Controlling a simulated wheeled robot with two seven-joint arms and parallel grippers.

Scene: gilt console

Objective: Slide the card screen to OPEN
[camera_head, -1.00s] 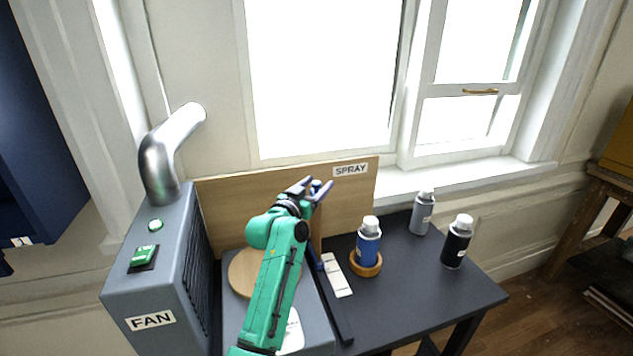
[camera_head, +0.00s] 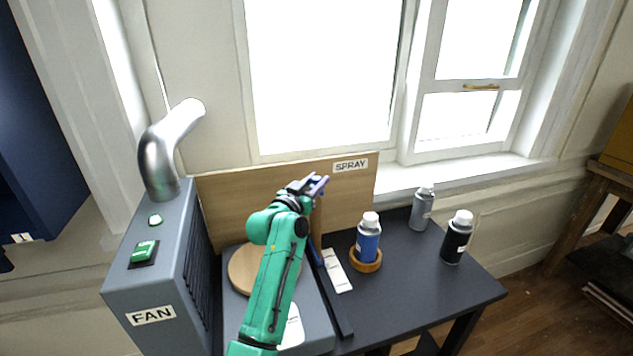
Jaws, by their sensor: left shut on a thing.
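The card screen (camera_head: 317,222) shows as a narrow brown upright strip, seen nearly edge-on, between the round wooden turntable (camera_head: 243,270) and the blue spray can (camera_head: 368,238). My left gripper (camera_head: 313,184) is at its top end, with its blue fingers shut on the screen's top part. My green forearm hides much of the turntable. A dark rail (camera_head: 338,308) runs along the table from the screen toward the front. A white marked strip (camera_head: 337,271) lies beside the rail; its writing is too small to read. My right gripper is out of view.
A wooden back board (camera_head: 235,205) labelled SPRAY stands behind. The grey FAN box (camera_head: 150,285) with a silver duct (camera_head: 165,150) is at left. The blue can sits in a wooden ring (camera_head: 366,262). Grey (camera_head: 422,210) and black (camera_head: 457,238) cans stand at right. The table's front right is clear.

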